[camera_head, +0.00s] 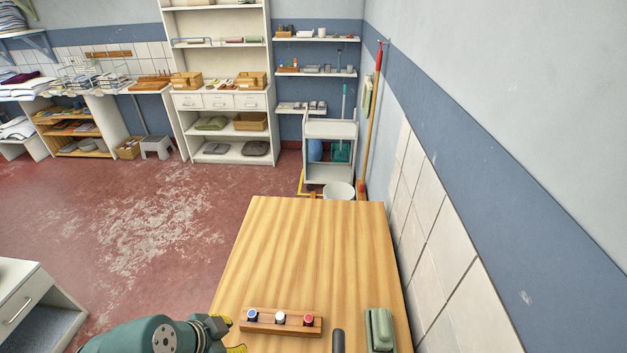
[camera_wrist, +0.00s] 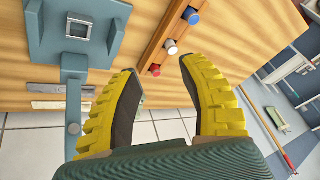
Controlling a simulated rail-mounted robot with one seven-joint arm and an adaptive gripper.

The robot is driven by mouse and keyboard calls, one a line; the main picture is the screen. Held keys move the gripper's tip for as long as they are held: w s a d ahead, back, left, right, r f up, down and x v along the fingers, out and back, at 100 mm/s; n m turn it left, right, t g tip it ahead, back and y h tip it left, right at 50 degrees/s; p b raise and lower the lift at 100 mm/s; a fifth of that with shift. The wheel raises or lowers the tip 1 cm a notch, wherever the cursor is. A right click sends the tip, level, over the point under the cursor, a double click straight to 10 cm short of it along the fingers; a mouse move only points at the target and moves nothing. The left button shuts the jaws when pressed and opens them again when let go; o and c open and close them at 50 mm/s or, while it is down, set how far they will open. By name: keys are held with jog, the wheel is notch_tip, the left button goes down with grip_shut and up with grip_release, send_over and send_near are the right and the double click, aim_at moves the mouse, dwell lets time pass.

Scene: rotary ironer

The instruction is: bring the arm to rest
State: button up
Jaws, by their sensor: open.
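My gripper (camera_head: 224,336) shows at the bottom of the head view, at the left front edge of the wooden tabletop (camera_head: 312,245). In the wrist view its two yellow fingers with dark pads (camera_wrist: 160,78) are spread apart, with nothing seen held between them. My green arm link enters from the bottom left of the head view. A wooden strip with blue, white and red buttons (camera_head: 280,320) lies just right of the gripper. The strip also shows beyond the fingers in the wrist view (camera_wrist: 168,28), apart from them.
A green box (camera_head: 379,330) and a dark upright handle (camera_head: 338,342) are right of the strip. A blue-grey bracket (camera_wrist: 82,35) shows in the wrist view. A tiled wall (camera_head: 430,220) borders the table's right. A white cabinet (camera_head: 28,305) stands left; red floor (camera_head: 150,225) between is clear.

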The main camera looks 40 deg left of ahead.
jog(key=w+d+r+t+y+p, duration=0.1)
jog(key=w+d+r+t+y, duration=0.2)
jog(key=w+d+r+t, duration=1.05)
jog(key=d+r+n+t+h, duration=0.1)
jog(key=d+r+t+h, duration=0.2)
jog(key=d+r, duration=2.2)
jog(key=shift+d+r+n+h+p, duration=0.15)
jog(key=shift+r+n+h+p, duration=0.25)
jog(key=shift+r+h, duration=0.45)
jog(key=shift+f+t, duration=0.15)
jog(key=shift+t, duration=0.1)
